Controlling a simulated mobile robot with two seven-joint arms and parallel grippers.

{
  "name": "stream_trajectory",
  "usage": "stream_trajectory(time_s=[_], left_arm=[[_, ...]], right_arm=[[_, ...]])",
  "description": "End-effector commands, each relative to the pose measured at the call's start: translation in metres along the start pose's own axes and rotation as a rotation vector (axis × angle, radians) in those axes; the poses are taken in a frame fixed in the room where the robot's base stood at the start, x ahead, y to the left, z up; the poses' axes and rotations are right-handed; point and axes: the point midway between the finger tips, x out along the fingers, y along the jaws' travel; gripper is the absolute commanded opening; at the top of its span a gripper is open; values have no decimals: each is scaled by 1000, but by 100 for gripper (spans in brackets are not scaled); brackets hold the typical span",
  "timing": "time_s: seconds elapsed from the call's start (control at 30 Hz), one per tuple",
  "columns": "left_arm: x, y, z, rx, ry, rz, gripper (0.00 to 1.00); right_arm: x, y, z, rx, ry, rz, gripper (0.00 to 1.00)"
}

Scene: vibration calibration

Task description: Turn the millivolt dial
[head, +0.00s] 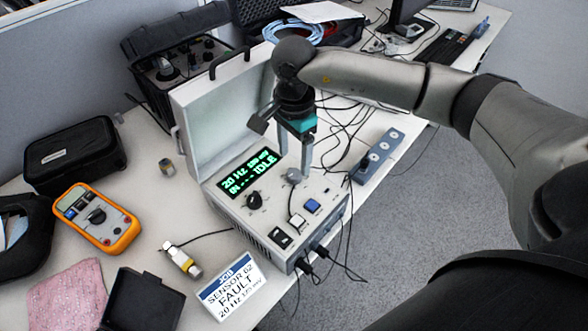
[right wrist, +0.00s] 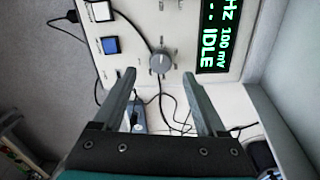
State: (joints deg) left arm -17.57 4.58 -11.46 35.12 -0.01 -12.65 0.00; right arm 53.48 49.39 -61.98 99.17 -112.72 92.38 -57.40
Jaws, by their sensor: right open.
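The calibrator box (head: 275,238) stands open on the table, its green display (head: 248,173) lit. In the right wrist view the display (right wrist: 215,35) reads 100 mV and IDLE. A grey dial (head: 293,176) is on the panel right of the display; a black dial (head: 254,200) is below the display. The dial labels are too small to read. My right gripper (head: 296,160) points down over the grey dial, open and empty. In the right wrist view the grey dial (right wrist: 160,62) lies between and just beyond the fingertips; contact cannot be told. My left gripper is out of view.
The box's raised lid (head: 215,110) stands left of my right gripper. A white switch (head: 298,219) and a blue switch (head: 312,206) are on the panel. A power strip (head: 376,155) and loose cables lie to the right.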

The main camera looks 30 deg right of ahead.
Motion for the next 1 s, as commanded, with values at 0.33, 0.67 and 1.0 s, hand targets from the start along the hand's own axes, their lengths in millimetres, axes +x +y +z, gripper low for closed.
stream_trajectory(time_s=[0.33, 0.67, 1.0], left_arm=[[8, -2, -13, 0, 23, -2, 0], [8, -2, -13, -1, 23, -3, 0], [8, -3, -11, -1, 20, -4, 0]], right_arm=[[45, 0, 0, 0, -1, 0, 74], [47, 0, 0, 0, -1, 0, 74], [47, 0, 0, 0, -1, -1, 36]])
